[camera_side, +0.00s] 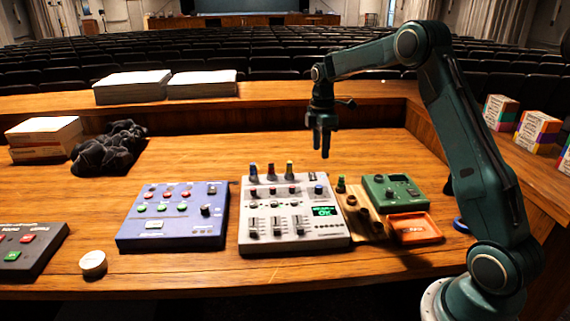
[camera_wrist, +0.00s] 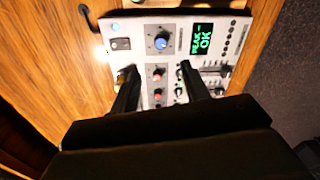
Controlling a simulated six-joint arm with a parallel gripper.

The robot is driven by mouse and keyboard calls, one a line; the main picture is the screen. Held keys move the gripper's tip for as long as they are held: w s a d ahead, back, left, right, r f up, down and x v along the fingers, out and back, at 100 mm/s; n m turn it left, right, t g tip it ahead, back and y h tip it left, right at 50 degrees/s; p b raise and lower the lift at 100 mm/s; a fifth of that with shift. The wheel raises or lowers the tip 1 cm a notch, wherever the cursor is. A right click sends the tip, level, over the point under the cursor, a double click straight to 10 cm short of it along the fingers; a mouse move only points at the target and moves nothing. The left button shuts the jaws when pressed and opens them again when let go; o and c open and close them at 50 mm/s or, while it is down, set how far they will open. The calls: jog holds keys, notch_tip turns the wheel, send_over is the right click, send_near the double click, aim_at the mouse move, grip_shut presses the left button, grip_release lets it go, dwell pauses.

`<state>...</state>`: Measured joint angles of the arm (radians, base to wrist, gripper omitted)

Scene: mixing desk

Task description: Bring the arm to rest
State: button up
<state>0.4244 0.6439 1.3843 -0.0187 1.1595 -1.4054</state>
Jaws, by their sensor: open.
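My gripper (camera_side: 323,145) hangs pointing down above the desk, above and behind the grey mixer (camera_side: 289,243) in the side view. It is open and holds nothing. In the wrist view the two dark fingers of my gripper (camera_wrist: 160,85) stand apart over the mixer (camera_wrist: 175,20), with the panel seen between them. The mixer's green screen reads OK. Several coloured plugs stand along the mixer's back edge in the side view. My arm is bent high on the right.
A blue panel (camera_side: 151,236) lies left of the mixer. A green box (camera_side: 394,191) and an orange tray (camera_side: 428,238) lie to its right. A black cloth heap (camera_side: 108,148) and paper stacks (camera_side: 132,88) are at the back left. Desk behind the mixer is clear.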

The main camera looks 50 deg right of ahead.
jog(key=shift+r, duration=0.55)
jog(key=s+a+r+m+t, duration=0.3)
jog(key=s+a+r+m, duration=0.2)
jog(key=s+a+r, duration=0.8)
jog(key=s+a+f+m+t, duration=0.1)
jog(key=s+a+m, duration=0.2)
jog(key=s, duration=0.5)
jog(key=s+a+f+m+t, duration=0.1)
jog(key=s+a+m+t, duration=0.1)
jog(key=s+a, duration=0.3)
jog(key=s+m, duration=0.1)
jog(key=s, duration=0.3)
jog(key=shift+s+a, duration=0.15)
jog(key=shift+a, duration=0.1)
